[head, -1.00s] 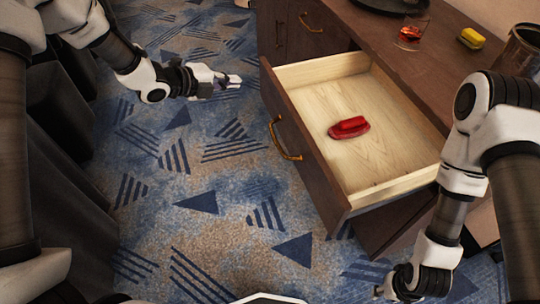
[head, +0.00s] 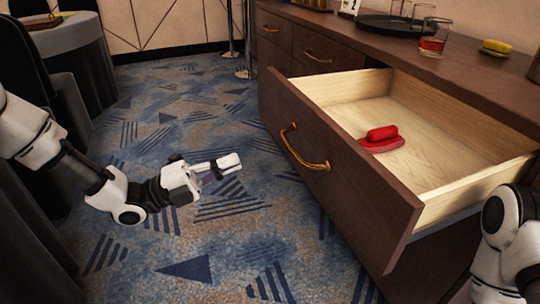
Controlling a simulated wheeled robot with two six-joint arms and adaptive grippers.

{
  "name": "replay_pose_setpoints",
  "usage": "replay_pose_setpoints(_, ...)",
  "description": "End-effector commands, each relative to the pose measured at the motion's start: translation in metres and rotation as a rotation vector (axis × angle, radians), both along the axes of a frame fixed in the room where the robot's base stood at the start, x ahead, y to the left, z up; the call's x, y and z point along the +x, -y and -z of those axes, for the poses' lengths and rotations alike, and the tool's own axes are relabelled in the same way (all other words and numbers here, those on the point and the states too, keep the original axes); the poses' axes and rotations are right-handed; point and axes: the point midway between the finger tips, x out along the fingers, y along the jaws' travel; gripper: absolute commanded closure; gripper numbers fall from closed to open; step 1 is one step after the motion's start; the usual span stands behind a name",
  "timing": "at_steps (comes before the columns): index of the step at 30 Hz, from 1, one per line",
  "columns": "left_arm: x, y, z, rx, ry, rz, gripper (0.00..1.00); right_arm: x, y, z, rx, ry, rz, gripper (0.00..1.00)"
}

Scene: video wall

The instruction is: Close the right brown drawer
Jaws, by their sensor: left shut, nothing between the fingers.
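The right brown drawer (head: 345,190) is pulled well out of the dark wood cabinet. Its front has a curved brass handle (head: 303,150) and its inside is pale wood. A red brush-like object (head: 382,140) lies inside on the drawer floor. My left gripper (head: 232,162) is shut and empty, above the carpet to the left of the drawer front and apart from it. My right arm shows at the lower right corner beside the drawer. Its gripper is out of the picture.
The cabinet top (head: 375,38) carries a black tray (head: 390,28), a glass with red drink (head: 434,36) and a yellow sponge (head: 496,47). Closed drawers (head: 325,55) are further left. A dark-draped table (head: 75,60) stands at the left. Patterned carpet is free between.

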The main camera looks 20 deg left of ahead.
Motion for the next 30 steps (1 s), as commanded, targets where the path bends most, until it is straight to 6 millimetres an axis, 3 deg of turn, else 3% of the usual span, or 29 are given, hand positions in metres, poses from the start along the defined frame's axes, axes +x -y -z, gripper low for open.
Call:
replay_pose_setpoints(6,0.023,0.04,-0.009,0.007,0.003,0.004,1.0,0.0,0.0,0.018,0.0,0.0,0.0,0.6)
replay_pose_setpoints(12,0.04,0.066,-0.019,0.003,0.002,0.001,1.0,0.0,0.0,0.026,0.0,0.0,0.0,0.6)
replay_pose_setpoints(30,0.049,0.074,-0.024,0.001,0.001,0.0,1.0,0.0,0.0,0.028,0.0,0.0,0.0,0.6)
